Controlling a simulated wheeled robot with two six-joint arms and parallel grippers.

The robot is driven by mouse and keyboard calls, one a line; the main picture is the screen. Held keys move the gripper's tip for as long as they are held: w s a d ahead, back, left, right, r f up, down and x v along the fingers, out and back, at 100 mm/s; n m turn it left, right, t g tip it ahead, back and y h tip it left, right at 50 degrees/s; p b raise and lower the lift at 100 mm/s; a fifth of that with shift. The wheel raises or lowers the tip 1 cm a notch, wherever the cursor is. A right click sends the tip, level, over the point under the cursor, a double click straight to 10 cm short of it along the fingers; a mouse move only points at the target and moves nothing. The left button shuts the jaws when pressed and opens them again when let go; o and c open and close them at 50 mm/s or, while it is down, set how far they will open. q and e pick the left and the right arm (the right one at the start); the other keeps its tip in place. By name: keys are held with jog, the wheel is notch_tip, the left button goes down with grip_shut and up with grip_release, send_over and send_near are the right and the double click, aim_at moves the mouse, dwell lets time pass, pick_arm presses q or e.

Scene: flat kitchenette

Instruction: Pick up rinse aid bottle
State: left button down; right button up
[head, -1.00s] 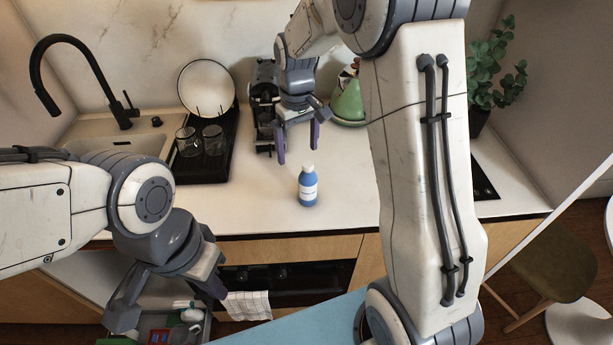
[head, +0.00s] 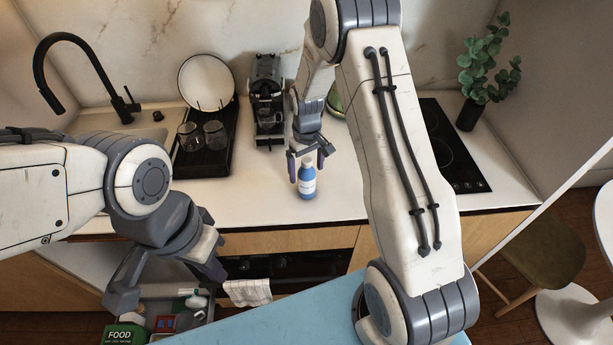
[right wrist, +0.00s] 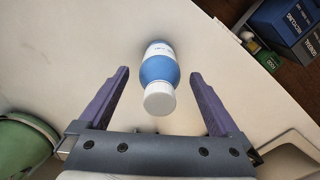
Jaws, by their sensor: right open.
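The rinse aid bottle (head: 307,180) is blue with a white cap and a white label. It stands upright on the white counter near its front edge. My right gripper (head: 307,172) is open at the bottle. In the right wrist view the bottle (right wrist: 158,72) lies between the two spread purple fingers of my right gripper (right wrist: 160,85), with a gap on each side and its cap toward the palm. My left gripper (head: 172,290) hangs in front of the counter, away from the bottle, with its fingers apart and nothing seen between them.
A black drying rack (head: 207,150) with glasses and a plate stands left of the bottle. A coffee machine (head: 266,95) is behind it. A black hob (head: 445,150) lies to the right. A plant (head: 485,70) stands beyond it. A green object (right wrist: 22,145) shows in the right wrist view.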

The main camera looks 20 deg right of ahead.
grip_shut()
dwell(0.4)
